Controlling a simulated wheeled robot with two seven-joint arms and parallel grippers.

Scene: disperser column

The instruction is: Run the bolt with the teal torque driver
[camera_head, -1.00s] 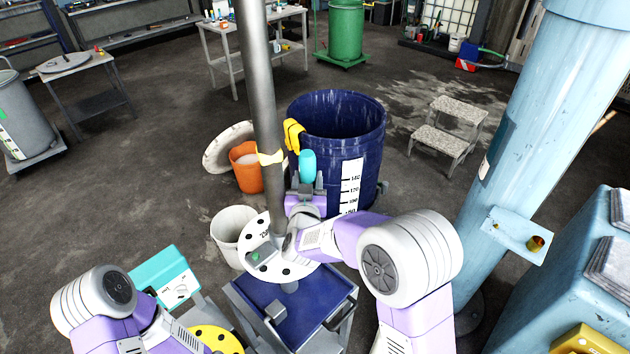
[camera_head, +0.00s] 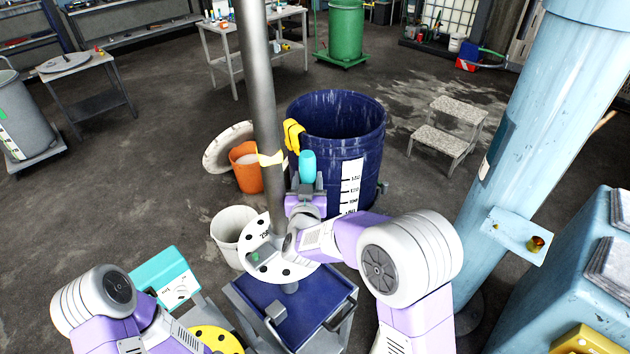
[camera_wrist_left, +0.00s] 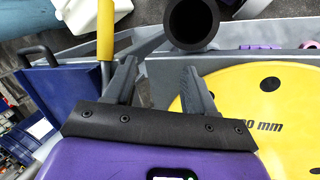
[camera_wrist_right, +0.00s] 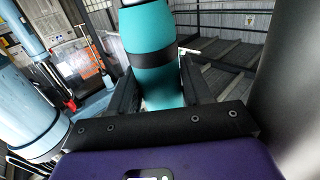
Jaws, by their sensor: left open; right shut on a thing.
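The teal torque driver (camera_head: 308,166) stands roughly upright beside the grey column shaft (camera_head: 262,110), in front of the blue drum. My right gripper (camera_head: 306,188) is shut on it, and the driver (camera_wrist_right: 150,45) fills the space between the fingers in the right wrist view. The driver's lower end is hidden, and I cannot make out the bolt. A white disc with dark holes (camera_head: 300,272) lies around the shaft, below my right gripper. My left gripper (camera_wrist_left: 160,75) is open and empty, near a yellow disc (camera_wrist_left: 270,115); it is outside the head view.
The blue drum (camera_head: 338,150) stands close behind my right gripper. A blue-topped cart (camera_head: 315,298) is below it. A white bucket (camera_head: 232,228) and an orange bucket (camera_head: 246,180) stand left of the shaft. A dark hollow tube (camera_wrist_left: 192,22) is just beyond my left fingers.

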